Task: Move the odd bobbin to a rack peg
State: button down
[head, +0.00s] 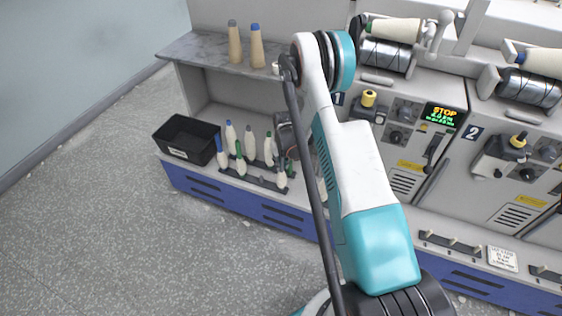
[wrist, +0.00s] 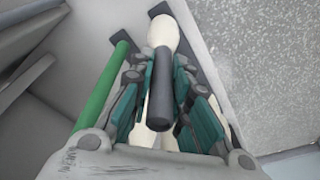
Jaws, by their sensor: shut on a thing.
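My gripper (wrist: 163,75) is shut on a bobbin with a dark tube (wrist: 159,100) and cream yarn, its tube end pointing toward the wrist camera. In the head view, my gripper (head: 287,132) is partly hidden behind my arm, over the bobbin tray (head: 262,183) on the low shelf. Several cream bobbins with blue, green, white and dark tips stand there, including a blue-tipped one (head: 220,152) and a green-tipped one (head: 240,158). A green tube (wrist: 104,86) is beside the left finger. I cannot tell which bobbin is odd. A strip with pegs (head: 451,243) is at the lower right.
A black bin (head: 187,139) stands left of the tray. Winding machines (head: 434,94) fill the right side. The floor (head: 90,215) at left is clear.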

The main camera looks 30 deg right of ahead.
jog(key=shift+f, duration=0.1)
jog(key=c, duration=1.8)
grip_release()
jog(key=shift+s+a+r+p, duration=0.1)
jog(key=shift+s+r+p, duration=0.15)
jog(key=shift+r+p, duration=1.05)
jog(key=shift+s+d+r+p, duration=0.1)
jog(key=shift+s+r+p, duration=0.15)
jog(key=shift+r, duration=2.1)
jog(key=shift+s+a+r+p, duration=0.1)
jog(key=shift+s+r+p, duration=0.4)
jog(key=shift+r, duration=1.3)
jog(key=shift+w, duration=0.2)
